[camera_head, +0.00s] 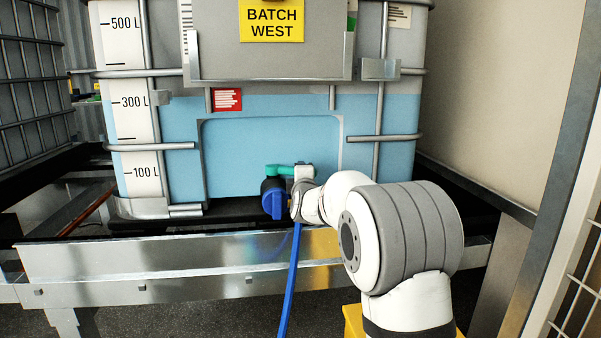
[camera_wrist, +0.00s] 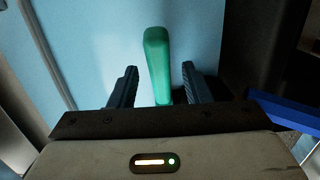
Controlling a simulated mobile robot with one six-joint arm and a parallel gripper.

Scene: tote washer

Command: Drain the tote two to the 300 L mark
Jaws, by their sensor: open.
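The tote (camera_head: 270,65) has a yellow label reading "BATCH WEST" and a scale strip (camera_head: 131,125) marked 500, 300 and 100 L. Its blue liquid (camera_head: 180,130) has its surface close to the 300 L mark, seemingly slightly above it. The green valve handle (camera_head: 279,170) lies roughly level at the tote's foot, above a blue-and-black outlet fitting (camera_head: 273,198). My gripper (camera_head: 297,175) is at the handle. In the wrist view the green handle (camera_wrist: 158,62) stands between the two open fingers of my gripper (camera_wrist: 160,85), with visible gaps on both sides.
A blue hose (camera_head: 290,275) hangs from the outlet past the metal stand's front beam (camera_head: 170,260). Cage bars (camera_head: 155,146) cross the tote's front. A beige wall (camera_head: 490,100) stands close on the right, and another caged tote (camera_head: 35,90) on the left.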

